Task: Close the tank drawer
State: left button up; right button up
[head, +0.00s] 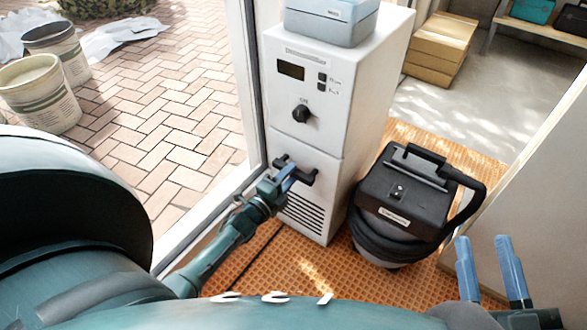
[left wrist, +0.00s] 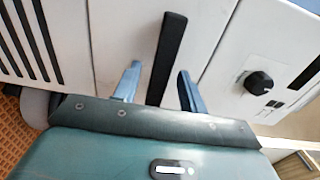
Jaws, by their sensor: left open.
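The tank drawer (head: 316,174) is the middle front panel of a white upright machine, with a black bar handle (head: 304,177). In the left wrist view the handle (left wrist: 166,58) runs up between the two blue fingers. My left gripper (head: 284,180) is at the handle, open, with one finger on each side of it and gaps visible. The drawer front looks about level with the panels around it; I cannot tell whether a small gap is left. My right gripper (head: 491,270) is at the lower right, its blue fingers apart and empty, away from the machine.
A black vacuum cleaner (head: 405,190) with a hose stands right of the machine on orange matting. A grey-blue case (head: 331,18) sits on top. A white door frame (head: 253,80) is close on the left; buckets (head: 40,93) stand outside. A pale panel (head: 530,200) is at right.

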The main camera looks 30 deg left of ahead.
pick_arm(q)
jog(key=s+p, duration=0.2)
jog(key=s, duration=0.8)
jog(key=shift+s+a+p, duration=0.15)
jog(key=shift+a+p, duration=0.15)
jog(key=shift+a, duration=0.15)
